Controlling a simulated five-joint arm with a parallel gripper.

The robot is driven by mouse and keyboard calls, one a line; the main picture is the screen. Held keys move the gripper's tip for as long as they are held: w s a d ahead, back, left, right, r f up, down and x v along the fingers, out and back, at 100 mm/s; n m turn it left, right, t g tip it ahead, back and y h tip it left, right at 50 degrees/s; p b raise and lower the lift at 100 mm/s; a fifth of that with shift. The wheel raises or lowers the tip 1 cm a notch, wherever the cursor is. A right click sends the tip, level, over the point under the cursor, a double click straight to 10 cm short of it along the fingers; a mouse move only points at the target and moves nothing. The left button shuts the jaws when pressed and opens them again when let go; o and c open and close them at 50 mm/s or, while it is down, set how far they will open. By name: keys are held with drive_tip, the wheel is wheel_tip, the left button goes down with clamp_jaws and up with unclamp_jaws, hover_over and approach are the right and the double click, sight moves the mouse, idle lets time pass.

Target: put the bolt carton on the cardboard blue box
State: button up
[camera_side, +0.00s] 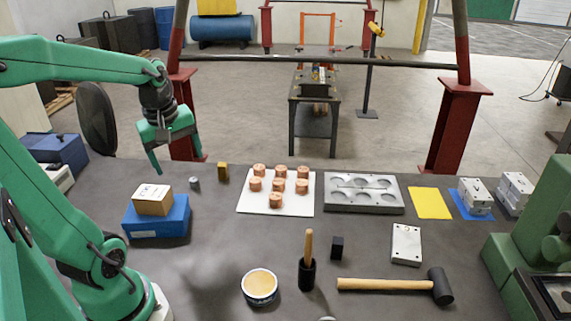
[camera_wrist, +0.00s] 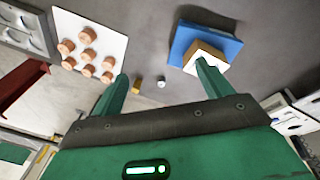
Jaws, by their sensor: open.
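The bolt carton (camera_side: 153,199) is a small tan cardboard box with a pale label on top. It rests on the flat blue box (camera_side: 158,220) at the left of the table. In the wrist view the carton (camera_wrist: 204,53) also lies on the blue box (camera_wrist: 222,43), partly behind one finger. My gripper (camera_side: 177,155) is open and empty, raised above and a little to the right of the carton. In the wrist view its two fingers (camera_wrist: 162,82) stand wide apart with nothing between them but table and small items farther off.
A small brass block (camera_side: 223,172) and a grey cylinder (camera_side: 195,183) stand right of the blue box. A white board (camera_side: 245,203) holds several copper pieces. The table's front left is clear.

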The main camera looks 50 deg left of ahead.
drive_tip(key=d+r+m+t+h, duration=0.1)
drive_tip(key=d+r+m+t, duration=0.1)
drive_tip(key=d+m, duration=1.3)
drive_tip(key=shift+s+d+r+m+t, duration=0.15)
drive_tip(key=shift+d+r+m+t, duration=0.15)
drive_tip(key=shift+m+t, duration=0.5)
